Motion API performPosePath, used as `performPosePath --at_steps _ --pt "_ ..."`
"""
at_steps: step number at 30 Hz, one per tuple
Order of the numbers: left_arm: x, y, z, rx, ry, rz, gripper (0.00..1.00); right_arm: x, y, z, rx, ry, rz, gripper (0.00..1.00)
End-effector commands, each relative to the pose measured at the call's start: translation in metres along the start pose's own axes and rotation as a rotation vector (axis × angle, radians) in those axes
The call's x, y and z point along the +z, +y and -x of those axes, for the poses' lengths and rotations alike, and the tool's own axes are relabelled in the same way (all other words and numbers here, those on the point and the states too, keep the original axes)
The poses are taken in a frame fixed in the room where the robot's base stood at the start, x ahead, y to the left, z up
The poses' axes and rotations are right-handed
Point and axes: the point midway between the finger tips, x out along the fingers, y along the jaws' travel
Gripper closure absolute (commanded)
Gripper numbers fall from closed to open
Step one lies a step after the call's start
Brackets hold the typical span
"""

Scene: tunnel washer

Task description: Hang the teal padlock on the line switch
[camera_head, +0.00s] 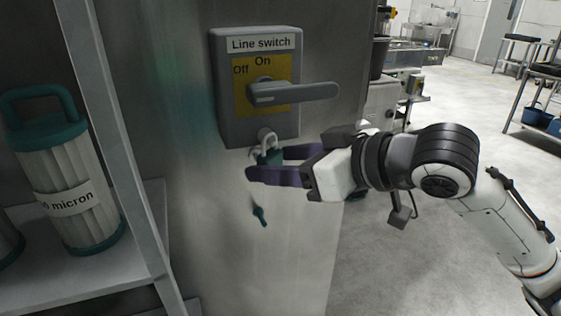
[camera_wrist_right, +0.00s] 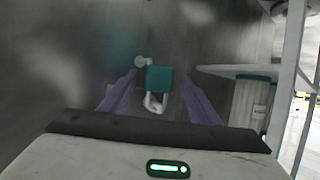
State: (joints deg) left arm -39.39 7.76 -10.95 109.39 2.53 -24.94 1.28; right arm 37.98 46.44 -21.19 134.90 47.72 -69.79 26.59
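The grey line switch (camera_head: 222,95) is mounted on a metal panel, with a yellow On/Off plate and a grey handle (camera_head: 300,92) pointing right. The teal padlock (camera_head: 271,157) is upright just under the switch, its pale shackle at the switch's lower edge; I cannot tell whether the shackle passes through a hole. My right gripper (camera_head: 268,165) has its purple fingers on either side of the padlock. In the right wrist view the padlock (camera_wrist_right: 159,78) sits between the fingertips (camera_wrist_right: 161,74) with a gap on each side. My left gripper is not in view.
At the left, a shelf (camera_head: 60,272) holds a white filter cartridge with teal ends (camera_head: 68,200). Open floor (camera_head: 430,270) lies right of the panel, with metal tables (camera_head: 535,90) farther back.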

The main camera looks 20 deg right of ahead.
Motion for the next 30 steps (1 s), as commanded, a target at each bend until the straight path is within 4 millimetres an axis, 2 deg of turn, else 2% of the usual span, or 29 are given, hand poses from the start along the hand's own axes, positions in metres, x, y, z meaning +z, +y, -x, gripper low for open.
performPosePath --at_steps 7,11,18,19,24,30 --pt "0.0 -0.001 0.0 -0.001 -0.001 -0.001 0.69 0.001 0.0 0.0 0.0 -0.002 0.0 0.44" --pt "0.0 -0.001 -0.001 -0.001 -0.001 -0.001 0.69 0.0 0.001 0.009 0.003 0.0 0.0 0.44" --pt "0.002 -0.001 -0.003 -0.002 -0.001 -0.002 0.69 0.002 0.001 0.055 0.005 -0.003 0.006 0.44" --pt "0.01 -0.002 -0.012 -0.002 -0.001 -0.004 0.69 0.005 0.002 0.058 0.006 0.003 0.005 0.44" --pt "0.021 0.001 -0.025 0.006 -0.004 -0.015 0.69 0.005 0.001 0.083 0.006 0.004 0.004 0.44" --pt "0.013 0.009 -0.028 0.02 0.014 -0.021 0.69 0.002 0.001 0.1 0.002 0.001 0.001 0.44"
